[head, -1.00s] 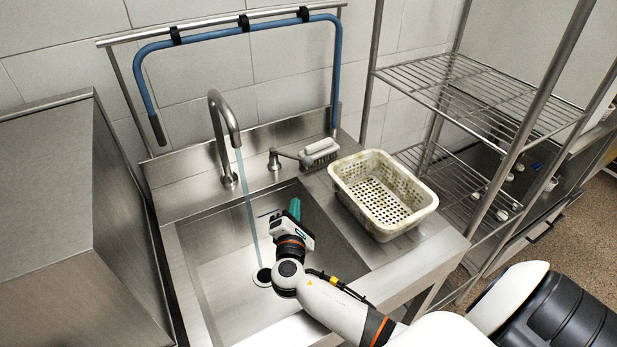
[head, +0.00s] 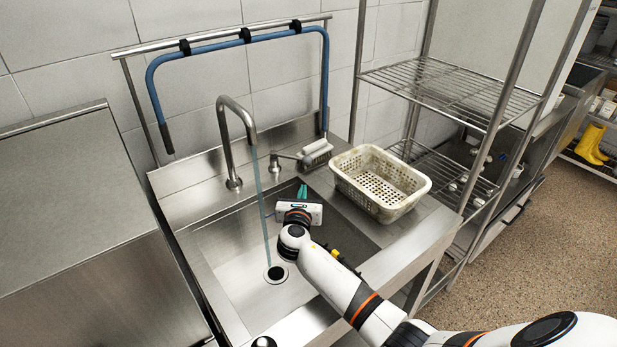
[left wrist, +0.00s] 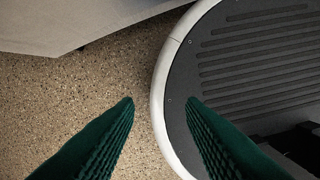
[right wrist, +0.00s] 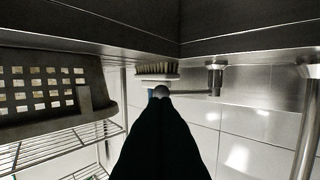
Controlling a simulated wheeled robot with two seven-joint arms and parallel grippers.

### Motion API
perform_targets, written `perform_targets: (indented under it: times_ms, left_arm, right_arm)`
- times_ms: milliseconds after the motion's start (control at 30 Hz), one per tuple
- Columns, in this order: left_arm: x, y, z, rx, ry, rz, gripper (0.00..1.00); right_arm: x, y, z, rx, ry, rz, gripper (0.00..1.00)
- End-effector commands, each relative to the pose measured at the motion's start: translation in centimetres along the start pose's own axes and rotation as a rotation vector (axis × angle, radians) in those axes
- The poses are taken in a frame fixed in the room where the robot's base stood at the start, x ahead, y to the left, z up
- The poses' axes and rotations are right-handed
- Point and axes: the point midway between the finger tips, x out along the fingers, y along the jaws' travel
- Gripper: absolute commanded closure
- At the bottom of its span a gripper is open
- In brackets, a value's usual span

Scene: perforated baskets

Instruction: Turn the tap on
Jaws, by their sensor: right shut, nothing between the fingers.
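The tap has a curved metal spout (head: 237,140), and a thin stream of water (head: 262,215) runs from it down to the sink drain. A short metal fitting with a lever (head: 285,157) stands right of the spout; it also shows in the right wrist view (right wrist: 215,76). My right gripper (head: 303,191) is over the back right of the sink, in front of this lever and apart from it. Its teal fingers are shut and empty; they look dark in the right wrist view (right wrist: 161,93). My left gripper (left wrist: 160,103) is open and empty above the floor.
A brush (head: 317,150) lies on the back ledge, right of the lever. A perforated basket (head: 360,205) stands on the counter right of the sink. A wire shelf (head: 450,88) is beyond it. A blue hose (head: 205,48) hangs on a rail behind.

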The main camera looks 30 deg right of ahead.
Motion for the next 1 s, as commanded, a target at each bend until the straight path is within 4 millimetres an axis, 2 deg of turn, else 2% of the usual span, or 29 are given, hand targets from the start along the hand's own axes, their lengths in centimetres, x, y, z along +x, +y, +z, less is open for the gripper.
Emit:
perform_targets:
  times_ms: [33, 100, 333, 500, 700, 1000]
  left_arm:
    - [1.7, -0.4, -0.1, 0.001, -0.001, -0.005, 0.64]
    - [2.7, -0.5, -0.1, 0.002, -0.002, -0.006, 0.64]
    - [6.0, 0.7, -0.7, 0.005, 0.001, 0.009, 0.64]
    - [7.5, 1.0, -0.9, 0.003, 0.002, 0.012, 0.64]
    - [8.2, 1.0, -1.0, 0.002, 0.002, 0.012, 0.64]
    - [8.2, 0.9, -0.9, 0.002, 0.002, 0.011, 0.64]
  right_arm:
    - [1.2, 0.0, 0.7, 0.002, 0.002, 0.002, 1.00]
    - [2.6, 0.0, 0.7, 0.003, 0.003, 0.001, 1.00]
    - [6.5, 0.1, 0.7, 0.003, 0.002, 0.002, 1.00]
    - [8.9, 0.0, -0.4, 0.004, 0.002, 0.001, 1.00]
    - [10.0, 0.0, -1.0, 0.003, 0.000, 0.000, 1.00]
    - [10.1, 0.0, -1.2, 0.002, 0.000, 0.000, 1.00]
